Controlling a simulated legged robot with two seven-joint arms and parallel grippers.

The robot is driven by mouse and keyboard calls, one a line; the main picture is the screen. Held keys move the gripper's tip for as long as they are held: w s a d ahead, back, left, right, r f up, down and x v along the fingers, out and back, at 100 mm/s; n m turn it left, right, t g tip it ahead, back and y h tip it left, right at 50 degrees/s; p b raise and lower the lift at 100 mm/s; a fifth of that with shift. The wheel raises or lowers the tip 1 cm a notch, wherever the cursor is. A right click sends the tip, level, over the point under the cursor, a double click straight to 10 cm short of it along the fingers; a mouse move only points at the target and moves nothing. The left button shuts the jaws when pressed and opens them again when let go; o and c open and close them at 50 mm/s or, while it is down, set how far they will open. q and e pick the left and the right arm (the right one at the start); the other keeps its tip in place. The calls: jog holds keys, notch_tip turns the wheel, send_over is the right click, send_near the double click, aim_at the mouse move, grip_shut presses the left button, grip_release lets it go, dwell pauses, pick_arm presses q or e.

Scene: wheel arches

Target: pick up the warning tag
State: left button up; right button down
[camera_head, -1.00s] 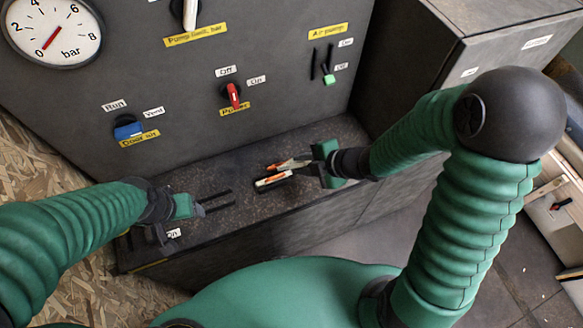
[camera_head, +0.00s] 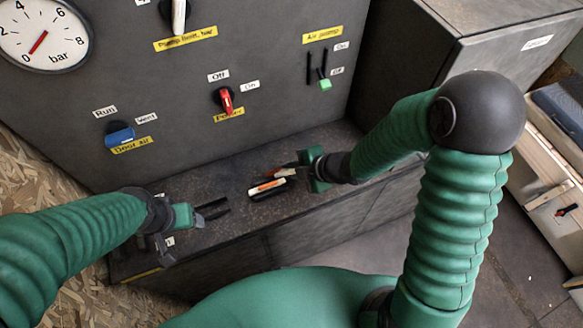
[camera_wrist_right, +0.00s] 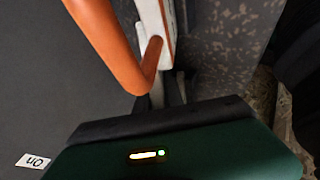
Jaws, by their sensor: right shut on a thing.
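The warning tag (camera_head: 268,187) is a small white piece with orange on it, over the dark speckled ledge below the panel. In the right wrist view the white tag (camera_wrist_right: 152,22) has an orange edge, and a thick orange loop curves beside it. My right gripper (camera_head: 280,180) is shut on the tag; its fingers are partly hidden behind it. I cannot tell whether the tag touches the ledge. My left gripper (camera_head: 222,208) is at the left part of the ledge, open and empty, with its two dark fingers apart.
The grey panel behind carries a red power switch (camera_head: 227,101), a blue door switch (camera_head: 120,137), a green slider (camera_head: 325,85) and a pressure gauge (camera_head: 40,35). A grey cabinet (camera_head: 490,60) stands at the right. The ledge (camera_head: 225,232) between my grippers is clear.

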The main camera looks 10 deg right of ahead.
jog(key=shift+d+f, duration=0.1)
jog(key=shift+f, duration=0.05)
jog(key=shift+r, duration=0.35)
notch_tip(320, 180, up, 9)
jog(key=p, duration=0.5)
jog(key=shift+d+p, duration=0.1)
jog(key=shift+p, duration=0.3)
jog(key=shift+r, duration=0.25)
jog(key=shift+a+f, duration=0.1)
jog(key=shift+a, duration=0.1)
jog(key=shift+w, duration=0.1)
